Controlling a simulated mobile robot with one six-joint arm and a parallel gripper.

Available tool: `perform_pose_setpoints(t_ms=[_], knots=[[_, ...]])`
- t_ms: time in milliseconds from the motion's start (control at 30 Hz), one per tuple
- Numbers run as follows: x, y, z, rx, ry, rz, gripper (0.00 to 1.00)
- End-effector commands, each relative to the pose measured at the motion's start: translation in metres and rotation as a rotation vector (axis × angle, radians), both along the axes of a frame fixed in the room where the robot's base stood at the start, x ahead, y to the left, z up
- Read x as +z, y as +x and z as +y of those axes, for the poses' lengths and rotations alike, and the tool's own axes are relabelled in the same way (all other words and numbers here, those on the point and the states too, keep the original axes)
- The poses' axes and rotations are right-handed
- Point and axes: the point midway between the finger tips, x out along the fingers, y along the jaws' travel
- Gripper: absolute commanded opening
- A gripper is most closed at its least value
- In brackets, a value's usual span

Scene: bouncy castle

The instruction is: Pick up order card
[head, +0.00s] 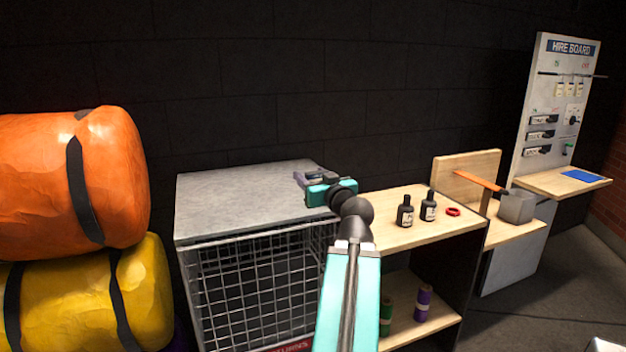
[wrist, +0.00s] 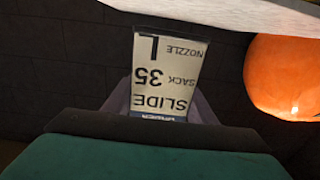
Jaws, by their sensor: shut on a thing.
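The order card (wrist: 165,75) is a pale card with a blue band, upside down in the wrist view. It reads "SLIDE", "SACK 35" and "NOZZLE L". My gripper (head: 304,178) is shut on the card, with its grey-purple fingers partly behind it in the wrist view. In the head view my gripper is over the right part of the grey top of a wire cage (head: 235,190). I cannot make out the card in the head view.
Orange (head: 115,175) and yellow (head: 145,290) rolls are stacked at the left. Right of the cage, a wooden bench (head: 385,215) bears two dark bottles (head: 405,211) and a red ring (head: 453,211). The hire board (head: 560,90) stands at the far right, with a blue pad (head: 582,176) on its shelf.

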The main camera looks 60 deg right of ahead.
Motion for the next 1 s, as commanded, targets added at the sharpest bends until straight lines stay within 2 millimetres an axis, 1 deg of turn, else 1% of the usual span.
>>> perform_pose_setpoints(t_ms=[67, 600, 1000], knots=[[-0.004, -0.001, 0.001, 0.000, -0.001, -0.002, 0.27], [-0.003, -0.013, 0.018, -0.005, -0.002, -0.003, 0.27], [0.000, -0.016, 0.022, -0.008, -0.001, -0.003, 0.27]])
